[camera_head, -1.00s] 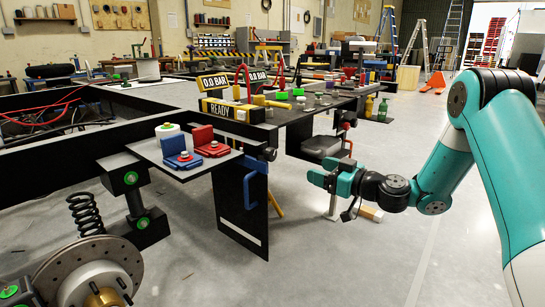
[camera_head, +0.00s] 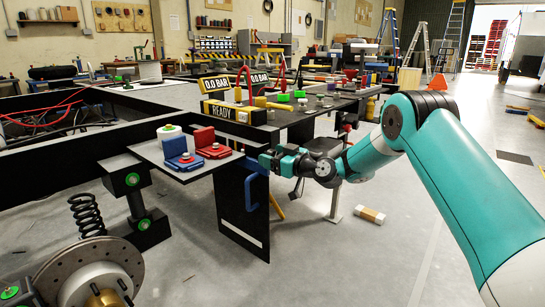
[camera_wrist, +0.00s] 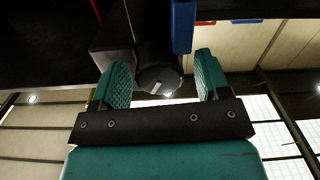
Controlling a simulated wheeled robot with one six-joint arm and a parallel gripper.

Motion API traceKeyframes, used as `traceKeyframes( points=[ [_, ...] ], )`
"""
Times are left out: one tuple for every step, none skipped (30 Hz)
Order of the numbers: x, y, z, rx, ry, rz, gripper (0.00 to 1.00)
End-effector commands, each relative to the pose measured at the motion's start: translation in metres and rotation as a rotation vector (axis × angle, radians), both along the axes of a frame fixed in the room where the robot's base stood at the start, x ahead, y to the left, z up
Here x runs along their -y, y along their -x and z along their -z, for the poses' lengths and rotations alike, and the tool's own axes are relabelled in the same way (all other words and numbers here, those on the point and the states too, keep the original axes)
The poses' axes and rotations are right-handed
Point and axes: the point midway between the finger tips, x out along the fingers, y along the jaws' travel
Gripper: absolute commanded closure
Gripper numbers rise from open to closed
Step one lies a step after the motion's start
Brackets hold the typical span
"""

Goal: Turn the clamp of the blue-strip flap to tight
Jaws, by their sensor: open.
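The clamp's dark round knob (camera_wrist: 158,80) has a short white mark, which lies slanted in the wrist view. It sits on a dark shaft just under the frame's edge, beside a blue strip (camera_wrist: 182,26). My gripper (camera_wrist: 155,78) is open, with one teal finger on each side of the knob; I cannot tell whether either touches it. In the head view the black flap (camera_head: 236,210) hangs from the frame with a blue handle-shaped piece (camera_head: 250,192) on it. My gripper (camera_head: 268,160) is at its upper right corner and hides the clamp there.
A shelf (camera_head: 180,174) beside the flap holds a blue block (camera_head: 183,160) and a red block (camera_head: 211,150). A red piece (camera_wrist: 206,4) shows farther along in the wrist view. A white-and-brown box (camera_head: 369,215) lies on the floor.

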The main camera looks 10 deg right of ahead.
Motion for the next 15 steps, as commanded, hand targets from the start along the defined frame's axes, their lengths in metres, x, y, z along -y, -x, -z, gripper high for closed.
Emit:
traceKeyframes(
  points=[
    [-0.0023, -0.0023, 0.0002, 0.000, 0.000, -0.001, 0.31],
    [-0.0030, -0.0033, 0.0004, -0.001, -0.001, -0.001, 0.31],
    [-0.0036, -0.0042, 0.0004, -0.001, 0.000, 0.000, 0.31],
    [-0.0038, -0.0045, 0.0004, -0.001, 0.000, 0.000, 0.31],
    [-0.0039, -0.0048, 0.0003, -0.001, 0.000, 0.000, 0.31],
    [-0.0039, -0.0049, 0.0002, -0.001, 0.000, 0.000, 0.31],
    [-0.0039, -0.0049, 0.0002, -0.001, 0.000, 0.000, 0.31],
    [-0.0037, -0.0048, 0.0002, -0.001, 0.000, 0.000, 0.31],
    [-0.0037, -0.0047, 0.0002, -0.001, 0.000, 0.000, 0.31],
    [-0.0036, -0.0048, 0.0002, -0.001, 0.000, 0.000, 0.31],
    [-0.0035, -0.0047, 0.0002, -0.001, 0.000, 0.000, 0.31],
    [-0.0034, -0.0047, 0.0001, -0.001, 0.000, 0.000, 0.40],
    [-0.0034, -0.0047, 0.0001, -0.001, 0.000, 0.000, 0.47],
    [-0.0033, -0.0047, 0.0001, -0.001, 0.000, 0.001, 0.54],
    [-0.0033, -0.0047, 0.0001, -0.001, 0.000, 0.001, 0.63]
  ],
)
